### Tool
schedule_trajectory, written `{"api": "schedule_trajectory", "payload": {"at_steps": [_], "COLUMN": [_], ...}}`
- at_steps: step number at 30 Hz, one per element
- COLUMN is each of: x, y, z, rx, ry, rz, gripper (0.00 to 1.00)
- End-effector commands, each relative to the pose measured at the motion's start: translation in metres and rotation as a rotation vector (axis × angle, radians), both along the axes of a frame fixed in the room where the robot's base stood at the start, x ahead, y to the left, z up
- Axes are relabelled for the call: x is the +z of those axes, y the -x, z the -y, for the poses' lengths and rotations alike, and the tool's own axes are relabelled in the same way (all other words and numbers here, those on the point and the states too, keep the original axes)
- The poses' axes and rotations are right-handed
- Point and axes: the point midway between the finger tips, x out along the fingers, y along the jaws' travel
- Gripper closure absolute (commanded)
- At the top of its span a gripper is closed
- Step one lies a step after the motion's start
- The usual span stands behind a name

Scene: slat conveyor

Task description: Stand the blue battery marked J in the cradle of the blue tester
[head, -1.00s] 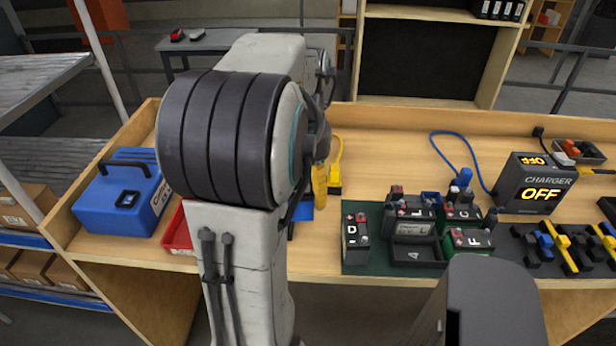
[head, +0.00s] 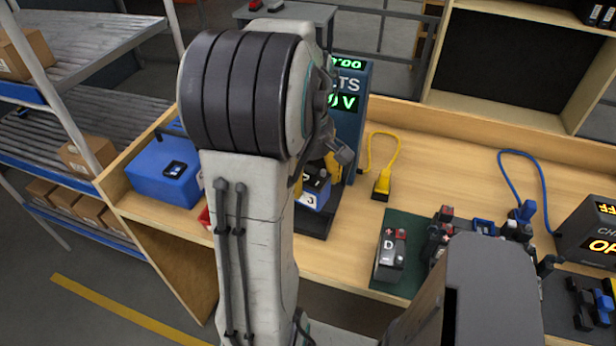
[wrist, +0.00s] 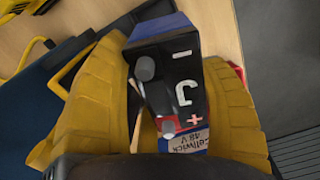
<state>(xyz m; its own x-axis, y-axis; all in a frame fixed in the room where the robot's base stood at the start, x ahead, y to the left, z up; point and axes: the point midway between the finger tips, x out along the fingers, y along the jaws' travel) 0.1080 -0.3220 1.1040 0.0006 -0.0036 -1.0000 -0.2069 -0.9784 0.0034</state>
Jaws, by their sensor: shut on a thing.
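My gripper (wrist: 172,75) is shut on the blue battery marked J (wrist: 183,92), with a yellow finger on each side of it. In the head view the battery (head: 309,199) shows below the yellow fingers (head: 333,166), partly behind my arm. The blue tester (head: 352,122) stands right behind it, its green display partly hidden by my arm. A dark base (head: 314,224) shows under and in front of the battery. I cannot tell whether the battery touches the base or hangs just above it. The cradle itself is mostly hidden.
A blue case (head: 165,172) sits at the bench's left end, with a red tray edge beside my arm. A yellow plug (head: 382,184) and its cable lie right of the tester. A green mat (head: 402,225) bears battery D (head: 391,256) and others. The charger (head: 592,232) is far right.

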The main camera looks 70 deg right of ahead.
Motion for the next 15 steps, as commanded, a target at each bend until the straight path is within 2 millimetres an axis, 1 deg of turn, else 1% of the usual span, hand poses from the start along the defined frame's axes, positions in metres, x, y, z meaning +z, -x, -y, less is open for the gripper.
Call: {"api": "schedule_trajectory", "payload": {"at_steps": [3,6,15], "x": [0.0001,0.0001,-0.0041], "y": [-0.0005,-0.0006,-0.0006], "z": [0.0032,0.0042,0.0042], "rx": [0.096,0.154,0.217], "ry": [0.0,0.0,0.0], "rz": [0.0,-0.001,-0.001], "gripper": [0.68,0.68,0.68]}}
